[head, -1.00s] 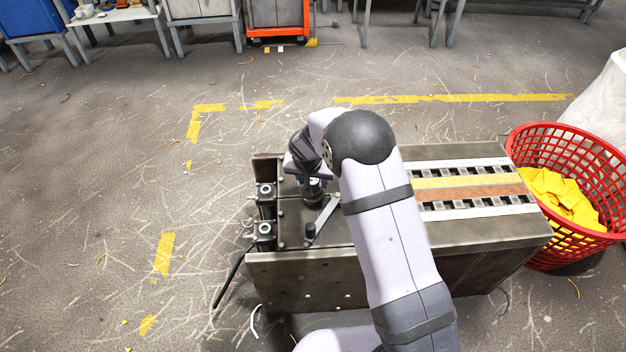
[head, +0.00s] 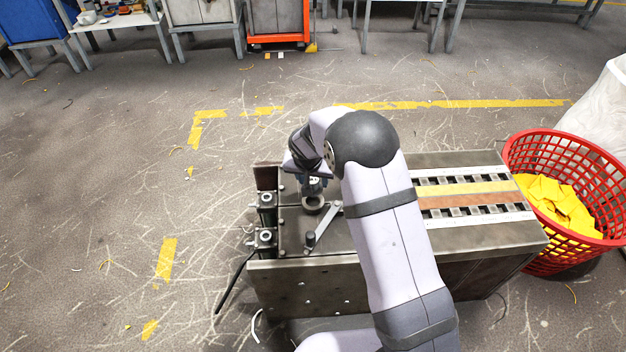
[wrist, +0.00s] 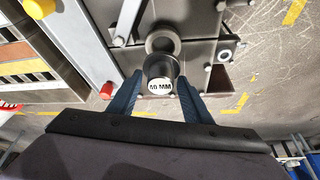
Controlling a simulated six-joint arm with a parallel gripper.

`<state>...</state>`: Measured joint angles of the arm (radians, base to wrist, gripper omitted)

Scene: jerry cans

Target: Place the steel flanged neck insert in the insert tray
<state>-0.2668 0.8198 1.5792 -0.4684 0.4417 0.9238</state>
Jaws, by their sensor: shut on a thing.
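The steel flanged neck insert (wrist: 161,70) is a grey metal cylinder with a white end face lettered in MM in the wrist view. My gripper (wrist: 160,87) has its blue fingers on both sides of it, shut on it. Just beyond the insert is a round steel collar (wrist: 163,42) on the bench plate; this collar also shows in the head view (head: 313,203), under my gripper (head: 314,186). In the head view the insert is small and partly hidden by my wrist. I cannot pick out an insert tray with certainty.
A metal bench (head: 320,290) carries a lever arm (head: 322,226), two bolted fittings at its left edge and slotted lanes with yellow and brown strips (head: 470,188). A red basket (head: 520,150) with yellow pieces stands at right.

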